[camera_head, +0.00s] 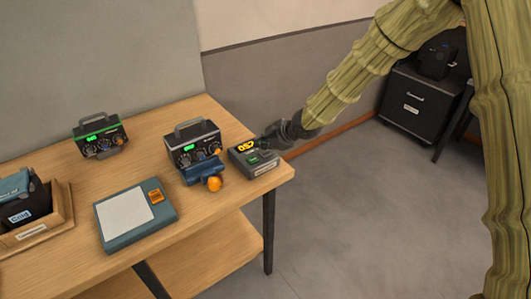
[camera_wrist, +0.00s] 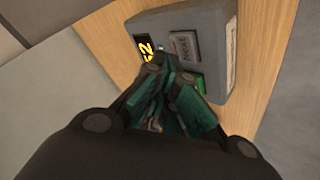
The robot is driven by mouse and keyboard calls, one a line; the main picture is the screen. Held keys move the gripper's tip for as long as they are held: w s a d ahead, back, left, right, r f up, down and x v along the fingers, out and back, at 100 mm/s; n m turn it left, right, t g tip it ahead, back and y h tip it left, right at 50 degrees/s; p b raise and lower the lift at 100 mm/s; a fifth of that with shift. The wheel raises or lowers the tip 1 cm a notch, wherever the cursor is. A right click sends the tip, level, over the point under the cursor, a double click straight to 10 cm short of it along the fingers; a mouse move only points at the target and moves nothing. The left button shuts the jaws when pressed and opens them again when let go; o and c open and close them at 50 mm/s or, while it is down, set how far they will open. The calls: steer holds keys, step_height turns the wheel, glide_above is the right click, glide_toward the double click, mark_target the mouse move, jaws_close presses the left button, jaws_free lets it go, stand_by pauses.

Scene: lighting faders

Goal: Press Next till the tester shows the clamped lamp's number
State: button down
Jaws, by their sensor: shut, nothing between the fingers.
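The tester (camera_head: 254,159) is a grey box at the table's right end, with a yellow display (camera_head: 245,146) whose characters are too small to read surely. In the wrist view the tester (camera_wrist: 215,25) shows part of the display (camera_wrist: 149,47), a grey button (camera_wrist: 184,45) and a green button (camera_wrist: 197,82). My gripper (camera_head: 267,144) is shut and empty over the tester. In the wrist view its fingertips (camera_wrist: 171,72) overlap the area between the two buttons; I cannot tell whether they touch. A blue clamp-like piece with an orange knob (camera_head: 202,172) sits left of the tester.
Two dark boxes with handles and green displays stand behind, one (camera_head: 195,146) near the tester and one (camera_head: 99,137) further left. A blue-grey panel with a white sheet (camera_head: 128,219) lies in front. A wooden tray (camera_head: 62,214) holds a labelled dark item at far left.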

mark_target(263, 154)
steer(key=shift+r+p, duration=2.25)
steer(key=shift+r, duration=0.35)
steer(key=shift+f, duration=0.1)
